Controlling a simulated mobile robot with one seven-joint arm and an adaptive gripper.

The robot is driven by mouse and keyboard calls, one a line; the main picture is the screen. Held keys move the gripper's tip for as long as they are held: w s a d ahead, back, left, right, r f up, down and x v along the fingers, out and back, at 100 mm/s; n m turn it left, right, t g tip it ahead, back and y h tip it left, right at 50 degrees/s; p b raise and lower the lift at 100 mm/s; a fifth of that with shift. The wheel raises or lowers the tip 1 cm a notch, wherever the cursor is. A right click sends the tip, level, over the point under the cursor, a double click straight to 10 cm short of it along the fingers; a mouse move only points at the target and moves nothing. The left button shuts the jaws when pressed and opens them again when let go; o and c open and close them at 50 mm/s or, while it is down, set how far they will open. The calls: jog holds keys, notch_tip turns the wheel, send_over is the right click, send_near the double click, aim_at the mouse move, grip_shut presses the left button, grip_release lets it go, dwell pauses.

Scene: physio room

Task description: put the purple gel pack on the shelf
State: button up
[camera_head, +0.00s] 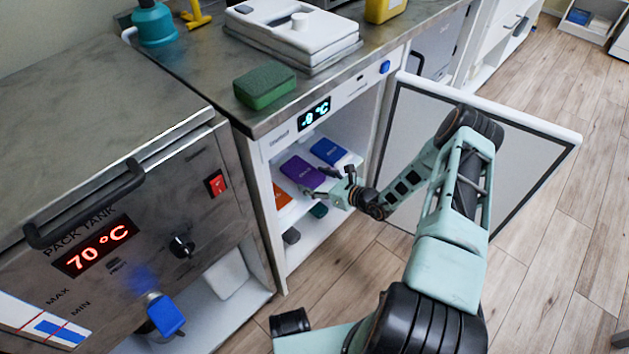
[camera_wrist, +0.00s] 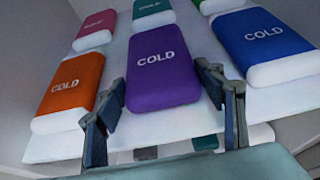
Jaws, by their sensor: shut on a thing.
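The purple gel pack (camera_head: 302,172), marked COLD, is inside the open cold cabinet, at its white upper shelf (camera_wrist: 125,45). My gripper (camera_head: 325,183) reaches in from the right and is shut on the pack's near end. In the wrist view, the purple pack (camera_wrist: 163,68) is between the two fingers of my gripper (camera_wrist: 161,88), one at each side. An orange pack (camera_wrist: 74,83) is to its left and a blue pack (camera_wrist: 263,42) to its right. I cannot tell whether the purple pack rests on the shelf or is just above it.
More packs, including a teal one (camera_wrist: 152,12), lie farther back on the shelf. Dark and teal items are on a lower level. A green sponge-like block (camera_head: 264,86) sits on the counter above. The pack tank (camera_head: 140,215) stands left.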

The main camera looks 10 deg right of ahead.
jog(key=shift+f, duration=0.15)
jog(key=o, duration=1.4)
jog(key=shift+r, duration=0.2)
jog(key=p+v, duration=0.3)
jog(key=v, duration=0.9)
